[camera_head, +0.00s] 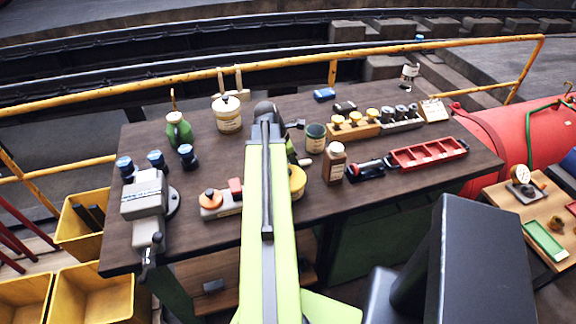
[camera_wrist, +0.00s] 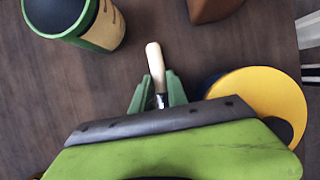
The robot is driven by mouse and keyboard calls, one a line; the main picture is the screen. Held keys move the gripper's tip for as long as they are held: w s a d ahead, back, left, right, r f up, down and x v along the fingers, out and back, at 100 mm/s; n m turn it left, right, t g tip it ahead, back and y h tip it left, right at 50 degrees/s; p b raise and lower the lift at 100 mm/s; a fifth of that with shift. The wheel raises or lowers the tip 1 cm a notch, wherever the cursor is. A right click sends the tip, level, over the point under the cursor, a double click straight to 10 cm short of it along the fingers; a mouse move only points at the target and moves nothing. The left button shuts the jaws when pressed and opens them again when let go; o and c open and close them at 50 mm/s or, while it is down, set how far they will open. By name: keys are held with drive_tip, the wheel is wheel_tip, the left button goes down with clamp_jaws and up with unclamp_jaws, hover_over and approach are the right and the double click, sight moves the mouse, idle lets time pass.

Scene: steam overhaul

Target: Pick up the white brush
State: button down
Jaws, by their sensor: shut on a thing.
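The white brush shows in the wrist view as a cream handle (camera_wrist: 153,60) with a short metal collar; its other end is hidden. My gripper (camera_wrist: 158,92) has its green fingers shut around the collar, with the handle sticking out beyond them. In the head view my gripper (camera_head: 291,150) is mostly behind my arm, over the middle of the dark bench (camera_head: 330,215). The cream handle (camera_head: 304,162) pokes out to its right. I cannot tell whether the brush touches the bench top.
A green-and-cream tin (camera_head: 315,138) and a brown bottle (camera_head: 334,163) stand close to the right. A yellow round thing (camera_head: 297,181) is close in front. A red tray (camera_head: 428,154) lies farther right, a grey vise (camera_head: 147,195) at left. A yellow rail runs behind.

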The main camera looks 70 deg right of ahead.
wheel_tip(320, 180, up, 17)
drive_tip(key=p, duration=1.7)
wheel_tip(320, 180, down, 9)
drive_tip(key=b, duration=0.8)
drive_tip(key=shift+r+b, duration=0.2)
drive_tip(key=shift+b, duration=0.2)
drive_tip(key=shift+r, duration=0.1)
